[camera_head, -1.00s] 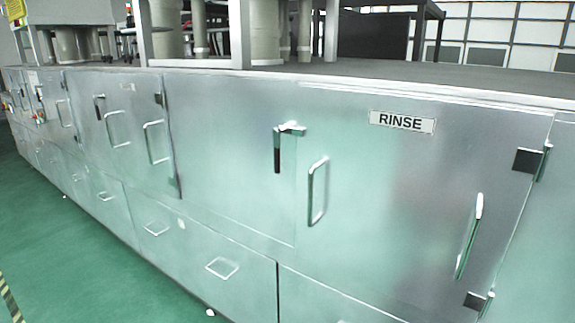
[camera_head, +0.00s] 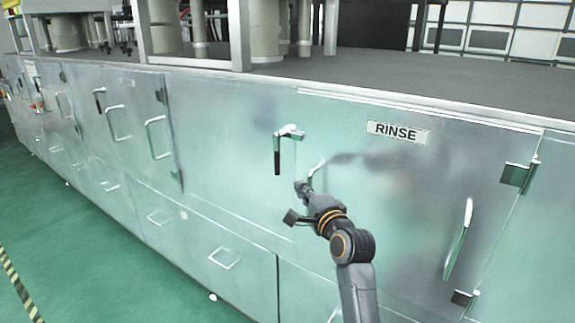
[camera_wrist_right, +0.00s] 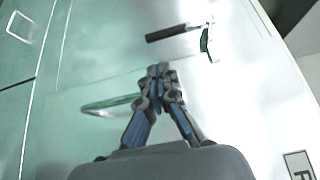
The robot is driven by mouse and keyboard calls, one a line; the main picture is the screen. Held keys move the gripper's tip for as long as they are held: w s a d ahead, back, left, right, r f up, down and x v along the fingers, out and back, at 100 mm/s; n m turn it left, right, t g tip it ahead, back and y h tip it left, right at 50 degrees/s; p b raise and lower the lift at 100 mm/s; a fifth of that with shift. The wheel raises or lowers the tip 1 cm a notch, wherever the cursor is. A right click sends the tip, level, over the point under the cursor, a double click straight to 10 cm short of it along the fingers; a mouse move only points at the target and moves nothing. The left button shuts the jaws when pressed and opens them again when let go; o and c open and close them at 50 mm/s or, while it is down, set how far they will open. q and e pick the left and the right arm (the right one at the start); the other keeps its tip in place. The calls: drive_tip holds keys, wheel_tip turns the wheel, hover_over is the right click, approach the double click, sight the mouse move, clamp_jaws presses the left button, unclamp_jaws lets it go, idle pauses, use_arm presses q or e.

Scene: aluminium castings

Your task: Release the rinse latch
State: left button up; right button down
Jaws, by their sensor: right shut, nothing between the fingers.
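The rinse latch (camera_head: 278,150) is a metal lever with a black grip on the left edge of the door marked RINSE. Its grip hangs straight down from the metal pivot. In the right wrist view the latch (camera_wrist_right: 175,33) lies beyond my fingertips, with a gap between. My right gripper (camera_head: 301,187) is in front of the door, below and to the right of the latch, and hides most of the door handle (camera_head: 315,170). In the right wrist view my right gripper (camera_wrist_right: 158,70) has its fingertips together, with nothing between them. My left gripper is out of view.
A second long handle (camera_head: 459,240) and hinges (camera_head: 517,175) are at the right. More cabinet doors with latches and handles run to the left. The green floor (camera_head: 100,260) in front is clear.

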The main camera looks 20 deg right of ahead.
drive_tip(key=shift+r, duration=0.45)
drive_tip(key=w+p, duration=0.2)
drive_tip(key=w, duration=0.8)
drive_tip(key=shift+a, duration=0.3)
